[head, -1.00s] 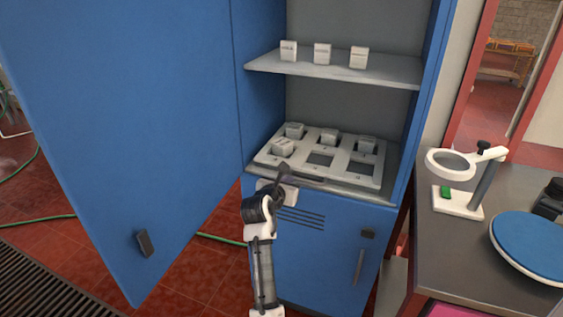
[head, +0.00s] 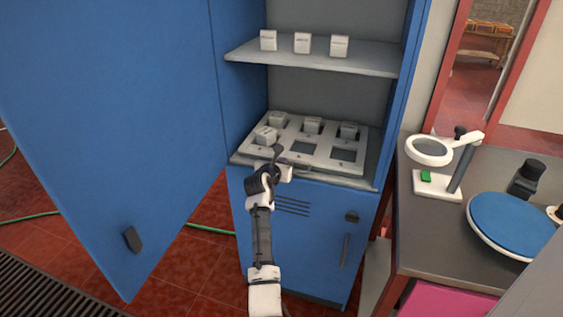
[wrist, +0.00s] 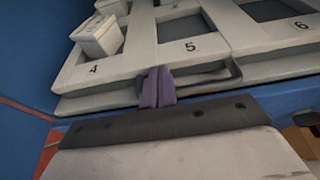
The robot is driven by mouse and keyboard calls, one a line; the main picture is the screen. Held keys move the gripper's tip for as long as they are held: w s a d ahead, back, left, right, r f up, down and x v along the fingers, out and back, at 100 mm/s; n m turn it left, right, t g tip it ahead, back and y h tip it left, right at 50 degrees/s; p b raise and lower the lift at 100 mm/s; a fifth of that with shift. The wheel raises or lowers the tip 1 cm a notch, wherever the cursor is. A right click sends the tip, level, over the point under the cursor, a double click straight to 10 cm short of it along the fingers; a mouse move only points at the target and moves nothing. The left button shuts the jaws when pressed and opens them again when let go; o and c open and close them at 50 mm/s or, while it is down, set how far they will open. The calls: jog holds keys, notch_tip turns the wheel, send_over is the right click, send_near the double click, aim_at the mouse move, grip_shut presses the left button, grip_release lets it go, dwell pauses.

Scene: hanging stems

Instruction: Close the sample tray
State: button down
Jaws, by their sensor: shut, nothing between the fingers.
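The sample tray (head: 318,162) is a pale panel with several numbered square openings, on the lower shelf of the open blue cabinet. Several white blocks sit in its openings, one of them (head: 266,135) in the front left opening marked 4 in the wrist view. The openings marked 5 and 6 are empty. The tray's front edge (wrist: 110,70) shows close up in the wrist view. My gripper (head: 277,152) is shut and empty, with its fingertips (wrist: 158,84) at that front edge, between 4 and 5. Whether they touch it is not clear.
The blue cabinet door (head: 115,110) stands open on the left. Three white blocks (head: 302,43) stand on the upper shelf (head: 315,60). A counter on the right holds a magnifier stand (head: 437,185) and a round blue plate (head: 512,222).

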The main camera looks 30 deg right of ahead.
aim_at(286, 155)
jog(key=w+d, duration=0.1)
jog(key=w+d+b, duration=0.1)
jog(key=d, duration=0.1)
jog(key=shift+w+d+f, duration=0.1)
jog(key=shift+w, duration=0.25)
jog(key=shift+w+d+r, duration=0.1)
jog(key=shift+d+r, duration=0.05)
jog(key=shift+r, duration=0.3)
